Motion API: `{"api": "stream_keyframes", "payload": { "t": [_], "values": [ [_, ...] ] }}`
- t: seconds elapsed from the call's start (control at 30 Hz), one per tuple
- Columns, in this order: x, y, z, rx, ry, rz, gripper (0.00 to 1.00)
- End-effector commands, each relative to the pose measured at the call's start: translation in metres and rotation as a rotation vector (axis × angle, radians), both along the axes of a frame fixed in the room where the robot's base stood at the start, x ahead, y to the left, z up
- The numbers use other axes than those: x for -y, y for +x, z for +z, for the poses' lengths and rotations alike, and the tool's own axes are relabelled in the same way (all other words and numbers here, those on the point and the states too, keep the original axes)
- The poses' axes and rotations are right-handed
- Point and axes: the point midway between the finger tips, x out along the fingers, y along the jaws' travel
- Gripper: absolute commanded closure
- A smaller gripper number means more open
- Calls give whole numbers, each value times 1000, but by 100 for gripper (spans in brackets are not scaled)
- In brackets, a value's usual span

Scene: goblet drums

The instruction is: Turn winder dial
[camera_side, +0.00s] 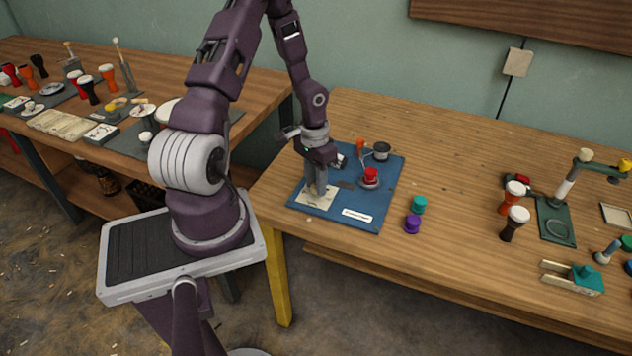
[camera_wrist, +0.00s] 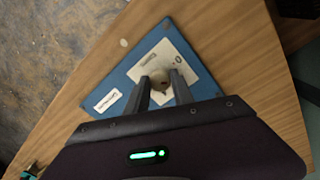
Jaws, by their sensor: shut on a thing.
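The blue board (camera_side: 345,195) lies near the left end of the right table. It carries a pale plate (camera_side: 310,202), also visible in the wrist view (camera_wrist: 183,62). On this plate, the wrist view shows a small round beige dial (camera_wrist: 160,78). My gripper (camera_side: 317,189) points down over the plate. In the wrist view its two fingers (camera_wrist: 162,88) stand on either side of the dial, shut on it. The fingers hide the dial in the side view, and I cannot read its turn angle.
A red piece (camera_side: 371,174) and a dark cup (camera_side: 381,150) stand on the board, behind and right of my gripper. Teal (camera_side: 419,204) and purple (camera_side: 412,224) pieces sit just right of the board. Small drums (camera_side: 515,222) stand farther right, with clear wood between.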

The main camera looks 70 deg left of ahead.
Motion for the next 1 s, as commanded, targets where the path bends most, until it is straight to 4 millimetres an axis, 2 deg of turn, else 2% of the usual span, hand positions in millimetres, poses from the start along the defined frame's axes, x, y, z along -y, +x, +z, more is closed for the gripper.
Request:
{"api": "stream_keyframes", "payload": {
  "t": [0.2,0.5,1.0],
  "values": [
    [0,0,0,1,0,-170,100],
    [0,0,0,0,0,-331,100],
    [0,0,0,0,0,-400,100]
  ]
}}
